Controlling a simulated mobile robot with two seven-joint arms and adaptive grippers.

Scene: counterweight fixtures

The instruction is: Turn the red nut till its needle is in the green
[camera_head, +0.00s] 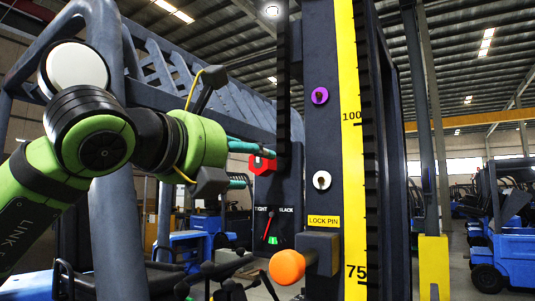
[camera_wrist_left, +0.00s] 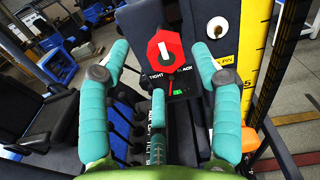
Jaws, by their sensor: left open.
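My right gripper is not in view.
Right of the nut stands a column with a yellow scale (camera_head: 353,150), a purple knob (camera_head: 320,96), a white knob (camera_head: 321,180), a LOCK PIN label (camera_head: 323,221) and an orange ball handle (camera_head: 287,267). Blue forklifts (camera_head: 505,255) stand farther back.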

